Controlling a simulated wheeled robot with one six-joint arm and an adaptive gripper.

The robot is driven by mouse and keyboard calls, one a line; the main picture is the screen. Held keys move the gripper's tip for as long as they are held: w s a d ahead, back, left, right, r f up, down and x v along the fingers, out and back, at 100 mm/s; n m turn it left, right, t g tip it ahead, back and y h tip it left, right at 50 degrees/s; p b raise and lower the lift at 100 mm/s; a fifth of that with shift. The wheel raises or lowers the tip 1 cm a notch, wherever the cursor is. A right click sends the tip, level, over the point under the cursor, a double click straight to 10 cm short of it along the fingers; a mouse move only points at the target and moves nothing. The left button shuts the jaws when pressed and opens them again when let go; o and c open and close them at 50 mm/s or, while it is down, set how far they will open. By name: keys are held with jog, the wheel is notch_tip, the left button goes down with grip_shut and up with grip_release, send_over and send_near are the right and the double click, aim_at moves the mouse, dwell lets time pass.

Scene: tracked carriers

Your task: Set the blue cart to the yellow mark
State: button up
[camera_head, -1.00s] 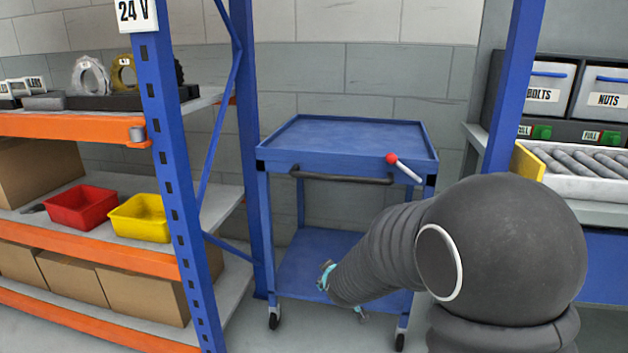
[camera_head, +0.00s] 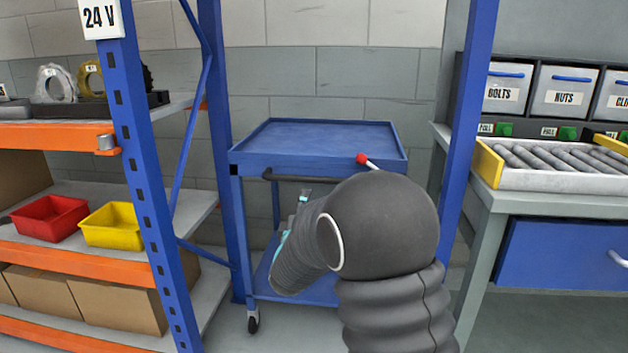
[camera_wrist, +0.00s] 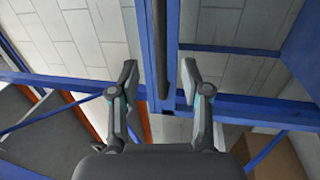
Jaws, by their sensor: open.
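The blue cart (camera_head: 320,140) stands upright between blue rack posts, with a flat top tray and a lower shelf. Its dark handle (camera_head: 290,177) runs along the front under the tray; my arm covers its right part. A red-knobbed lever (camera_head: 363,160) sticks up at its front right. My gripper (camera_head: 300,215) is mostly hidden behind my arm, just below the handle. In the wrist view my gripper (camera_wrist: 159,82) is open, and the dark handle (camera_wrist: 160,45) lies between its fingers, apart from both; its depth is unclear. No yellow floor mark shows.
At left, a shelf rack holds a red bin (camera_head: 50,218), a yellow bin (camera_head: 113,226) and cardboard boxes (camera_head: 120,298). At right, a roller tray (camera_head: 560,180) stands on a bench. A blue post (camera_head: 468,120) stands close to the cart's right side.

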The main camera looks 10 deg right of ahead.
jog(key=p+x, duration=0.1)
jog(key=x, duration=1)
jog(key=shift+w+d, duration=0.1)
